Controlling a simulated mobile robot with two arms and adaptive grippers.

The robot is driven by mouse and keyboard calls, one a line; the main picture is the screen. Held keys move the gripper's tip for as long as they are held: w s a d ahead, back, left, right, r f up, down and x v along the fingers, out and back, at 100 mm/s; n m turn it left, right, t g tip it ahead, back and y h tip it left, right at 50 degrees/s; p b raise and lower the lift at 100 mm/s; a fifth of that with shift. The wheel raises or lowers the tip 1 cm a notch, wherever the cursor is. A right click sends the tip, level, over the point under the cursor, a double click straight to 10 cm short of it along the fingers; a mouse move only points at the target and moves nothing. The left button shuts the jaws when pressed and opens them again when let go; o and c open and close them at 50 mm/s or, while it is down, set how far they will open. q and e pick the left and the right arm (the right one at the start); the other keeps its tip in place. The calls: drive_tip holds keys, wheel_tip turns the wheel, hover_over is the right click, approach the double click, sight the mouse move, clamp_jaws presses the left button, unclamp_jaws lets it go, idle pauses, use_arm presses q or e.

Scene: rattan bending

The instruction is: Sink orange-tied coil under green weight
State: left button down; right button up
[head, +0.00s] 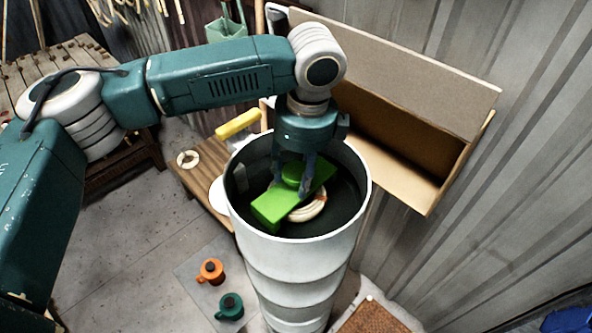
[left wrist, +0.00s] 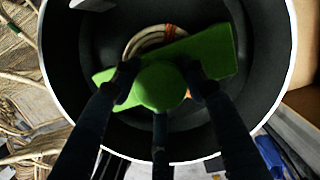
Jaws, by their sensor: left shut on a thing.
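The green weight (head: 272,208) is a flat bar with a round knob, inside the mouth of a tall white barrel (head: 290,252). My left gripper (head: 290,183) reaches down into the barrel and is shut on the weight's knob. The weight also shows in the left wrist view (left wrist: 215,52), with my left gripper (left wrist: 157,85) around its knob. The pale coil (head: 312,208) with an orange tie lies below and beside the weight, partly covered by it; it also shows in the left wrist view (left wrist: 146,42). Whether weight and coil touch is unclear. My right gripper is not in view.
A cardboard-coloured open box (head: 400,140) stands behind the barrel against the corrugated wall. A wooden bench (head: 205,180) with a pale ring and a yellow-topped item is at the left. An orange pot (head: 211,271) and a teal pot (head: 230,307) stand on the floor mat.

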sight(296, 193)
use_arm(q)
drive_tip(key=shift+f+b, duration=0.75)
drive_tip(key=shift+f, duration=2.25)
drive_tip(key=c, duration=0.9)
unclamp_jaws()
drive_tip(key=shift+r, duration=0.1)
drive_tip(key=shift+s, duration=0.1)
drive_tip(key=r, duration=0.8)
drive_tip(key=d+r, duration=0.1)
drive_tip(key=r, duration=0.3)
drive_tip(key=shift+s+d, duration=0.1)
drive_tip(key=shift+s, duration=0.3)
